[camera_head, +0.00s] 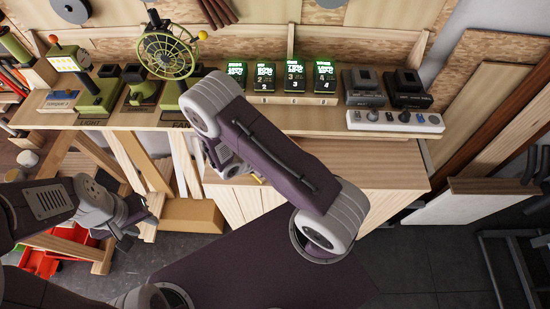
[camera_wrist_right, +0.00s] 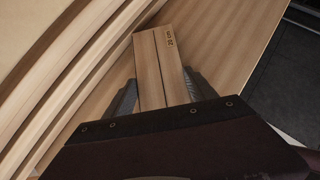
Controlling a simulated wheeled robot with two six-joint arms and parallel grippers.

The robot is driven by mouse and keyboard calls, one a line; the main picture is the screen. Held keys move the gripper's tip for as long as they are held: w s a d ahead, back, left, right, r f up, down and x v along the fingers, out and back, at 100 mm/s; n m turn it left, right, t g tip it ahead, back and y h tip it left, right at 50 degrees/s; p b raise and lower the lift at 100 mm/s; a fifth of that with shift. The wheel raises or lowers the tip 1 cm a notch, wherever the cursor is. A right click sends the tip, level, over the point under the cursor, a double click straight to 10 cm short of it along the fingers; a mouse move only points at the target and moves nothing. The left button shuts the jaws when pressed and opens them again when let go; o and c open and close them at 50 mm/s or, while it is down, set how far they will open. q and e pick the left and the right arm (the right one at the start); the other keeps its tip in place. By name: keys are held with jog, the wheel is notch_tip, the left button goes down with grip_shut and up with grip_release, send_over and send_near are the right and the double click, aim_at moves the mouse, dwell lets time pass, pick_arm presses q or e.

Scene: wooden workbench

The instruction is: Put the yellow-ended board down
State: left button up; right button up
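In the right wrist view a pale wooden board (camera_wrist_right: 160,70) with a lengthwise line down its face and small dark print near its far end sits between the fingers of my right gripper (camera_wrist_right: 160,95). A finger shows on each side of it, and the gripper looks shut on it. No yellow end shows in that view. In the head view my right forearm hides most of this gripper and the board; a small yellow bit (camera_head: 257,178) shows beside the wrist, above the lower wooden surface. My left gripper (camera_head: 138,230) is empty at lower left, its fingers apart.
The wooden workbench (camera_head: 330,117) holds green power tools, a yellow-green fan (camera_head: 168,54), several chargers with green displays (camera_head: 295,78) and a power strip (camera_head: 395,120). A lower wooden cabinet top (camera_head: 380,172) has bare room. Red bins (camera_head: 45,260) stand at lower left.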

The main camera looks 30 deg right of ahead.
jog(key=shift+c, duration=1.3)
jog(key=shift+r, duration=0.55)
notch_tip(320, 180, up, 3)
jog(key=shift+w+f, duration=0.1)
jog(key=shift+f, duration=0.1)
jog(key=s+r+p, duration=0.7)
jog(key=s+p, duration=0.2)
jog(key=s, duration=0.2)
jog(key=shift+s+d+r+p, duration=0.15)
jog(key=shift+s+d+p, duration=0.15)
jog(key=shift+s+d, duration=0.15)
